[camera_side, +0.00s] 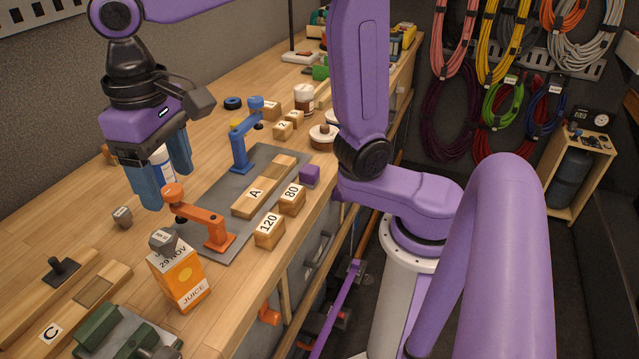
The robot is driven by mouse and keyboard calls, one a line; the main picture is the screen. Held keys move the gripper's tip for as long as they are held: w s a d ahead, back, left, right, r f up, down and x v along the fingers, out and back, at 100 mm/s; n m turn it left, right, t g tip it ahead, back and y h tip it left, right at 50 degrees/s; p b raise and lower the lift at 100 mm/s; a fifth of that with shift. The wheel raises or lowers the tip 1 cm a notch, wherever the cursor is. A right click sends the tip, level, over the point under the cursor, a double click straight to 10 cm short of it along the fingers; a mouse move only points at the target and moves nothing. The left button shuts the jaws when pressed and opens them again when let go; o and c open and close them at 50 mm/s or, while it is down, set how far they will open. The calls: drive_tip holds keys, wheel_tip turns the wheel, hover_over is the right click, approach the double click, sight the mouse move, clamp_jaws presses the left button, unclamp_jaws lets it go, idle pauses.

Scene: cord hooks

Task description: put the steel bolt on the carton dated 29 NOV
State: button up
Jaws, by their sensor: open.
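The juice carton (180,283) stands upright near the front left of the bench, with 29 NOV printed near its top. A small grey steel piece with a label, seemingly the steel bolt (163,240), sits on top of the carton, slightly tilted.
An orange clamp (203,220) stands right beside the carton, and a blue clamp (240,145) farther back, on a grey plate. A white bottle (163,163) is partly hidden behind my fingers. Wooden blocks 120 (268,232) and 80 (292,200) line the front edge.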

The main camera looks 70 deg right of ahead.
drive_tip(key=s+d+f+n, duration=0.5)
drive_tip(key=s+d, duration=0.3)
drive_tip(key=s+d+f+n, duration=0.5)
drive_tip(key=s+d, duration=0.3)
drive_tip(key=d, duration=0.1)
drive_tip(key=shift+s+d+f+n, duration=0.2)
drive_tip(key=shift+s+f+n, duration=0.1)
drive_tip(key=shift+f, duration=0.1)
